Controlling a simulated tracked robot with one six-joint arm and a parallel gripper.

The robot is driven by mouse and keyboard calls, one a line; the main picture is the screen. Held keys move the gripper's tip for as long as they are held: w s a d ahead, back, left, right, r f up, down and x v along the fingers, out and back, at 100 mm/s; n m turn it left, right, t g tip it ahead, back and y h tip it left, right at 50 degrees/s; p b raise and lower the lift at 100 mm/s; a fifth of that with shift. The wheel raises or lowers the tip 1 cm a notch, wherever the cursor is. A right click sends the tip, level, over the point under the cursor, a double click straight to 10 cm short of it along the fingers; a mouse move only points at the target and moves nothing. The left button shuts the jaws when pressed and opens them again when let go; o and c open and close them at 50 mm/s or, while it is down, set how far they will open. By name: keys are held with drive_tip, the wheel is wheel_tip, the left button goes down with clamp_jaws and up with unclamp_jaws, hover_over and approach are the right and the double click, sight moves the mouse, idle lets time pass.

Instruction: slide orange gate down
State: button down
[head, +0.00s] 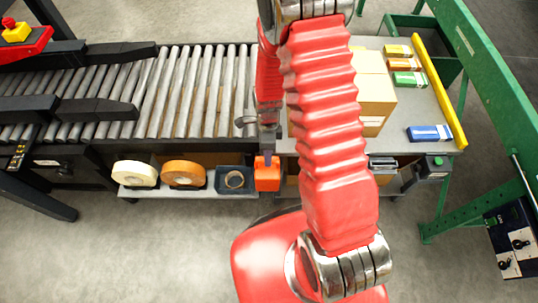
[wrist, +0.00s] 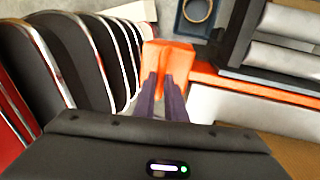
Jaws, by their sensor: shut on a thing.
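The orange gate's front block (head: 267,177) shows in the head view at the front edge of the conveyor, just left of my arm. In the wrist view the same orange gate (wrist: 168,55) is at the fingertips, and an orange strip runs from it to the right along the conveyor edge. My gripper (wrist: 164,84) is shut on the orange block, with a dark finger on each side of it. In the head view my gripper (head: 267,159) reaches down onto the block's top. My red arm hides part of the conveyor's right end.
A roller conveyor (head: 190,90) lies to the left, with black forks over it. A low shelf holds a cream roll (head: 134,174), an orange roll (head: 183,174) and a dark tray (head: 236,180). A cardboard box (head: 376,100) and small coloured boxes stand on the right table.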

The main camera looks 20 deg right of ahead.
drive_tip(key=c, duration=1.8)
unclamp_jaws()
drive_tip(key=w+r, duration=0.1)
drive_tip(key=r, duration=0.8)
drive_tip(key=w+d+r, duration=0.1)
drive_tip(key=r, duration=0.3)
drive_tip(key=shift+w+r, duration=0.15)
drive_tip(key=shift+w, duration=0.15)
